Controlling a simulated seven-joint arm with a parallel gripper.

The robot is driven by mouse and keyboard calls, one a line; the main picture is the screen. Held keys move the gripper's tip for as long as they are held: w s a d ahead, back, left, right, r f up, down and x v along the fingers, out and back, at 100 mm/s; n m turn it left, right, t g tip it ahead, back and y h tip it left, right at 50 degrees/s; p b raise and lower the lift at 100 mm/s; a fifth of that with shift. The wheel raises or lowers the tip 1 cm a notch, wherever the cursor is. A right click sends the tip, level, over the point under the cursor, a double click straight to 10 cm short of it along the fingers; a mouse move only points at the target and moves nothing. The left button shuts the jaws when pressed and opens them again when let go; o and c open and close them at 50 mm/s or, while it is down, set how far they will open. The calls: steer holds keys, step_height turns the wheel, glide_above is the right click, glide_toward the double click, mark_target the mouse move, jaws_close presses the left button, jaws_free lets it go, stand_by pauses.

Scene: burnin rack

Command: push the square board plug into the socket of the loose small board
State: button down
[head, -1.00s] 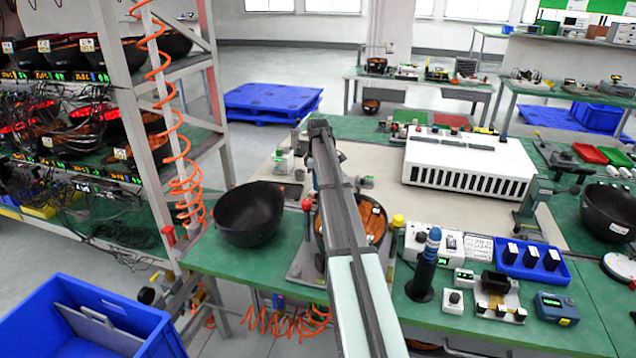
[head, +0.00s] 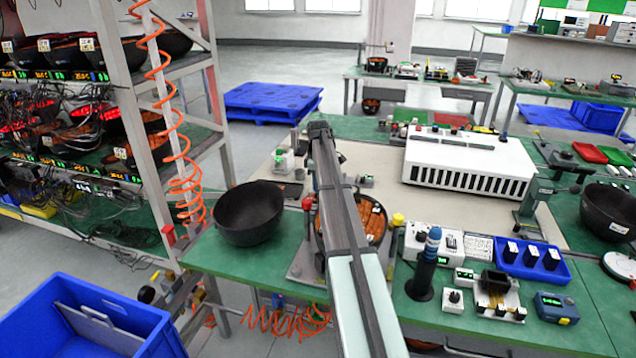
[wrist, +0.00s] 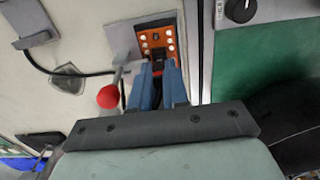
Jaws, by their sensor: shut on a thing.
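The loose small board (wrist: 170,32) is orange with white round spots along both sides, at the top middle of the wrist view. My gripper (wrist: 158,68) has blue fingers and reaches to the near end of this board. It is shut on the square board plug (wrist: 157,54), a small dark piece between the fingertips. The plug is at the board's near edge; the fingers hide the socket, and I cannot tell how far the plug is in. In the head view my arm hides the gripper and the plug.
A red knob (wrist: 108,97) on a lever stands close left of the fingers. A black cable (wrist: 92,73) runs on the pale surface. In the head view a black bowl (head: 249,214) stands left of my arm, and a blue tray (head: 531,262) lies to the right.

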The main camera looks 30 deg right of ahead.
steer(key=shift+f, duration=0.7)
steer(key=c, duration=1.1)
jaws_free()
steer(key=shift+o, duration=0.2)
steer(key=shift+r, duration=0.1)
step_height(320, 180, up, 14)
